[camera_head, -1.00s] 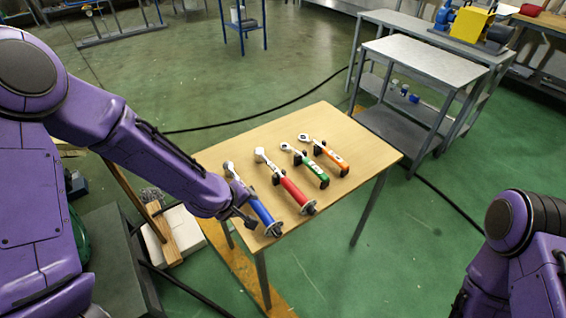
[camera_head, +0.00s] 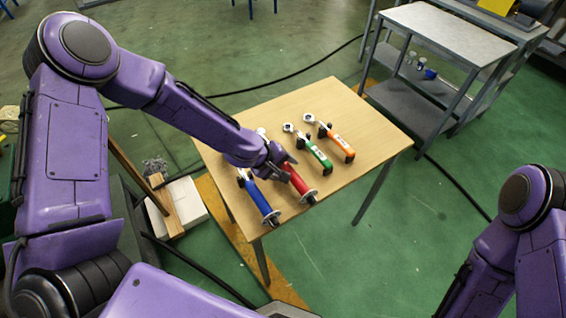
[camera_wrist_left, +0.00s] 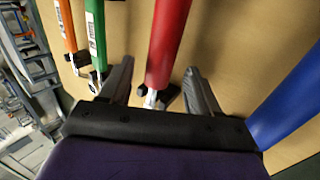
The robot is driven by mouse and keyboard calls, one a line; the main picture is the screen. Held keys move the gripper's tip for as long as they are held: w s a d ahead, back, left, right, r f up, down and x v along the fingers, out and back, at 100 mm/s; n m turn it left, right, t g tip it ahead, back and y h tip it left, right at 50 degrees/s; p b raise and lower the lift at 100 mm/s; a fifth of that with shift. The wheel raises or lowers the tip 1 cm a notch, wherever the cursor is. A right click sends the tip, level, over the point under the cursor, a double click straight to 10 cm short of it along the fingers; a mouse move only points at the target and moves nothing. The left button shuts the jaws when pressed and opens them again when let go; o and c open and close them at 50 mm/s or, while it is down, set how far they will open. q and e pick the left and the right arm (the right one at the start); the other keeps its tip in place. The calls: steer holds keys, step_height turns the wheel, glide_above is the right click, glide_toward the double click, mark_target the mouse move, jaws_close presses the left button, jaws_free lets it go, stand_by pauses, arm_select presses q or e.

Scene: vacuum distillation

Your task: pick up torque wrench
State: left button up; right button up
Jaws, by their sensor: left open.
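Several torque wrenches lie side by side on a wooden table (camera_head: 365,112): blue (camera_head: 257,197), red (camera_head: 299,184), green (camera_head: 319,154) and orange (camera_head: 341,145). My left gripper (camera_head: 283,160) is over the red wrench and hides part of it. In the left wrist view the red handle (camera_wrist_left: 168,40) lies between the two open fingers of my left gripper (camera_wrist_left: 157,78), with space on both sides. The green (camera_wrist_left: 96,30) and orange (camera_wrist_left: 66,26) handles are on the left there, and the blue one (camera_wrist_left: 288,105) is on the right. My right gripper is out of view.
A grey metal cart (camera_head: 450,38) with lower shelves stands behind the table at the right. A white block (camera_head: 182,203) and a wooden post lie on the floor left of the table. A black cable crosses the green floor. The table's right side is clear.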

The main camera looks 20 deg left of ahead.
arm_select(q)
steer(key=shift+w+d+f, duration=0.35)
steer(key=shift+f, duration=0.2)
steer(key=shift+c, duration=0.5)
steer(key=shift+s, duration=0.1)
jaws_close()
steer(key=shift+r, duration=0.15)
